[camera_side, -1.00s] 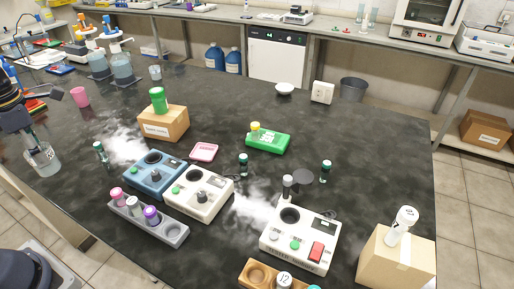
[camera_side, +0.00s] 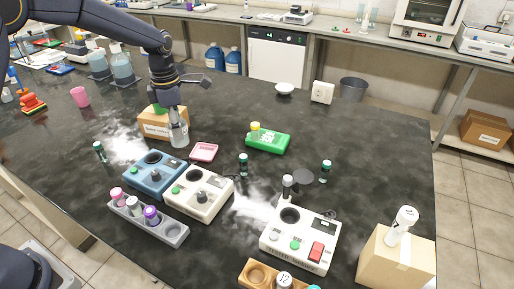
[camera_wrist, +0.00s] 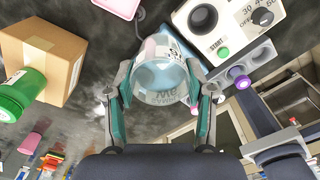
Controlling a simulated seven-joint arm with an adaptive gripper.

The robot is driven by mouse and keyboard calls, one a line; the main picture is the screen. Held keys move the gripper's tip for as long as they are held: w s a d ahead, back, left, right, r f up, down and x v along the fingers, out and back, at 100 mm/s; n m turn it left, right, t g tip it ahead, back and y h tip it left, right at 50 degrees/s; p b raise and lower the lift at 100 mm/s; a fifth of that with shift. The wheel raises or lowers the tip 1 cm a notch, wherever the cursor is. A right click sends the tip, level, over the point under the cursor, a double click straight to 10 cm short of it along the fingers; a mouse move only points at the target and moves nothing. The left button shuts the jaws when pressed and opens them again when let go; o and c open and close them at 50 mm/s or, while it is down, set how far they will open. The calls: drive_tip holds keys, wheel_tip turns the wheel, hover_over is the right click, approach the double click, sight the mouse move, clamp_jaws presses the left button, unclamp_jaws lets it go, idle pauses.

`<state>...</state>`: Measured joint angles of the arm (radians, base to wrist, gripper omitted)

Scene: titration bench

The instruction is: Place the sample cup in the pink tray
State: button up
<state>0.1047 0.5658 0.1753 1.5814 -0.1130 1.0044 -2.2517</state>
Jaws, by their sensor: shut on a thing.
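My gripper (camera_side: 175,108) is shut on the clear sample cup (camera_side: 179,136), which hangs upright below it, in front of the cardboard box. In the wrist view, the two teal fingers of my gripper (camera_wrist: 160,92) press the cup (camera_wrist: 163,72) from both sides. The cup looks clear, with printed marks on its wall. The small pink tray (camera_side: 204,152) lies flat on the dark bench just right of the cup and looks empty. A part of it shows at the top of the wrist view (camera_wrist: 121,5).
The cardboard box (camera_side: 152,127) with a green-capped thing on top is close behind the cup. A blue device (camera_side: 155,174) and a white device (camera_side: 199,192) stand in front of the tray. A green case (camera_side: 268,142) lies to the right. Bench between is clear.

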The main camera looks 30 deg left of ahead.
drive_tip(key=w+f, duration=0.2)
drive_tip(key=w, duration=0.1)
drive_tip(key=w+f, duration=0.2)
drive_tip(key=f, duration=0.1)
drive_tip(key=w+f, duration=0.2)
drive_tip(key=w, duration=0.1)
drive_tip(key=shift+w+a+f, duration=0.15)
drive_tip(key=shift+w+f, duration=0.05)
drive_tip(key=shift+w, duration=0.15)
drive_tip(key=shift+w+f, duration=0.15)
drive_tip(key=shift+f, duration=1.5)
drive_tip(key=shift+f, duration=0.1)
drive_tip(key=o, duration=1.2)
